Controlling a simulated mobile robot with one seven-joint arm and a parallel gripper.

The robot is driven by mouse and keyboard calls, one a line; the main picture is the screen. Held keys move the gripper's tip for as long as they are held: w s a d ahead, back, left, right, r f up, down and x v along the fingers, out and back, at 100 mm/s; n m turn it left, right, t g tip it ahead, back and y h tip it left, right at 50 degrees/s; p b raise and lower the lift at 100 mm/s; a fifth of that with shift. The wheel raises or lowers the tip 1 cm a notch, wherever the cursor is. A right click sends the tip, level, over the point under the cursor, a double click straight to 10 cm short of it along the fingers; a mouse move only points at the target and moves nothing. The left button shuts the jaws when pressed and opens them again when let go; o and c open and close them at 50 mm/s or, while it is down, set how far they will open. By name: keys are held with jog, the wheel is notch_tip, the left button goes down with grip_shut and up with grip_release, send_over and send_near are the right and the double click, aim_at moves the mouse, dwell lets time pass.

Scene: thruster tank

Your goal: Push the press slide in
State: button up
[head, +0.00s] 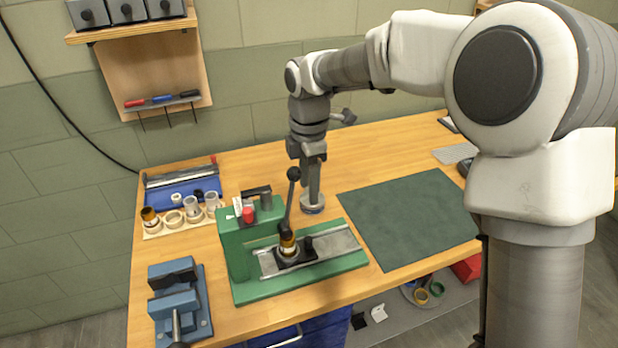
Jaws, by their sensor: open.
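The green press (232,250) stands near the front of the wooden table, with a red knob (247,215) on its head. Its grey slide rail (335,245) runs to the right of the press body. A dark slide carriage (291,257) sits on the rail near the press body and bears an amber-and-white piece (288,243). A black knob (308,243) stands on the carriage's right side. A dark lever with a ball top (293,175) rises behind the piece. My gripper (312,190) points down behind the press, apart from the slide. It is open; its fingers are small here.
A green mat (410,218) lies right of the press. A blue vise (180,302) stands at front left. A wooden rack (182,222) with cups and a blue tray (183,193) are at back left. The table behind the mat is mostly clear.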

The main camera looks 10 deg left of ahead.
jog(key=shift+r, duration=0.55)
jog(key=shift+d+f, duration=0.1)
jog(key=shift+c, duration=1.3)
jog(key=d+f+m+b, duration=0.1)
jog(key=f, duration=0.1)
jog(key=s+d+f+m+g+y+b, duration=0.1)
jog(key=m, duration=0.1)
jog(key=shift+s+d+f+m+b, duration=0.2)
jog(key=shift+d+f+m+b, duration=0.1)
jog(key=shift+d+f+b, duration=0.1)
grip_shut()
jog(key=w+d+f+m+t+y+b, duration=0.1)
jog(key=d+f+m+t+y+b, duration=0.15)
jog(key=d+m, duration=0.4)
jog(key=d+f+m+t+y+b, duration=0.1)
jog(key=d+f+m+y+b, duration=0.25)
jog(key=m, duration=0.55)
jog(key=b+x, duration=0.1)
jog(key=x, duration=0.9)
jog(key=shift+s+a+r+p, duration=0.1)
jog(key=shift+s+a+p, duration=0.2)
jog(key=shift+a, duration=0.6)
jog(key=shift+s+a+r+p, duration=0.1)
jog(key=shift+s+a, duration=0.25)
jog(key=shift+a, duration=0.55)
